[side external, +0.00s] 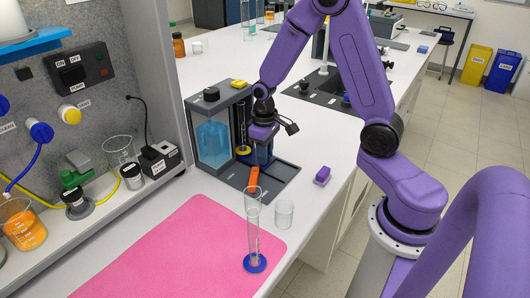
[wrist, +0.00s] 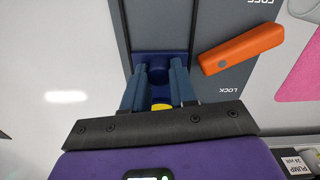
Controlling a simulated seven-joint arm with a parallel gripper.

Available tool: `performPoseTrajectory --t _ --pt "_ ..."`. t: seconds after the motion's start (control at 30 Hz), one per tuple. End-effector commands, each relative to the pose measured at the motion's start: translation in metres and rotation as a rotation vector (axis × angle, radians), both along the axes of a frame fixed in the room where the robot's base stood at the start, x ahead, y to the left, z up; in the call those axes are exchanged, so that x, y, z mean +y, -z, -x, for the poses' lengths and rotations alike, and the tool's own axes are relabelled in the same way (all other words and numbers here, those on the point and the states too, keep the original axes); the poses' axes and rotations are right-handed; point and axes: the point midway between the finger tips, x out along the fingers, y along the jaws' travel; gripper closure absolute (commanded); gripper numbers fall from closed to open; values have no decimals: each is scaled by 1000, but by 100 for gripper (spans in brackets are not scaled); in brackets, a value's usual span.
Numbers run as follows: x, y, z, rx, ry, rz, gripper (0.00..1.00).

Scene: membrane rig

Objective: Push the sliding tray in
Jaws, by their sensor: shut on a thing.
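The sliding tray is dark blue and shows in the wrist view (wrist: 176,55) between the grey rails of the rig. My gripper (wrist: 159,80) is shut on the tray's round blue knob (wrist: 158,70), with one finger on each side. In the side view my gripper (side external: 262,146) points down at the rig, and it hides much of the dark blue tray (side external: 264,159). An orange lever (wrist: 242,48) lies beside the tray, between the words FREE and LOCK. The lever also shows in the side view (side external: 253,180), in front of the tray.
The rig's clear tank (side external: 213,143) holds blue liquid, left of my gripper. A tall measuring cylinder (side external: 253,230) and a small beaker (side external: 284,214) stand in front of the rig. A purple block (side external: 322,176) lies to the right. The pink mat (side external: 180,255) is largely bare.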

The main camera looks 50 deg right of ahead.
Motion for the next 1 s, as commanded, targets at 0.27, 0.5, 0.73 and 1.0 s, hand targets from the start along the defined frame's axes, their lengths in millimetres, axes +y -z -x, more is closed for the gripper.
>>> performPoseTrajectory --t 0.27,0.5,0.73,1.0 --pt "1 0 -21 -1 -2 1 100" --pt "0 0 -37 -1 -2 1 100" --pt "0 -1 -40 -7 -2 0 100" --pt "0 -1 -40 -7 -2 0 47"
